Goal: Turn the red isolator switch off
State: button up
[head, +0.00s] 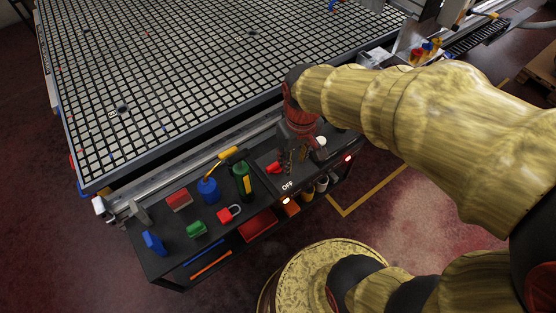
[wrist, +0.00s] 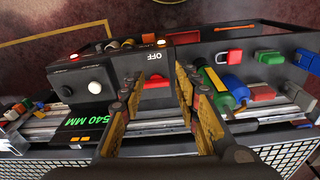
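The red isolator switch (wrist: 155,81) is a red handle on a dark panel, below a white OFF label (wrist: 153,57) in the wrist view. In the head view the red switch (head: 274,168) shows just left of my gripper (head: 292,155), with the OFF label (head: 288,186) nearer the camera. My gripper (wrist: 157,88) is open, its two yellow-padded fingers apart. The red handle shows in the gap between them in the wrist view. I cannot tell whether a finger touches it. My gripper partly hides the panel in the head view.
A white knob (wrist: 95,87) and a green 540 MM display (wrist: 86,136) lie left of the switch in the wrist view. The grid table (head: 190,75) lies behind.

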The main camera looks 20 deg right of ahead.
jog(key=w+f+n+g, duration=0.2)
jog(key=w+f+n, duration=0.6)
jog(key=f, duration=0.4)
jog(key=n+t, duration=0.1)
jog(key=n, duration=0.7)
send_near(278, 165)
jog(key=shift+w+d+f, duration=0.25)
jog(key=shift+w+f, duration=0.1)
jog(key=shift+f, duration=0.05)
jog(key=n, duration=0.3)
jog(key=shift+w, duration=0.15)
notch_tip(278, 165, down, 8)
jog(key=b, duration=0.3)
jog(key=shift+r, duration=0.1)
jog(key=shift+c, duration=0.2)
jog(key=c, duration=0.7)
grip_shut()
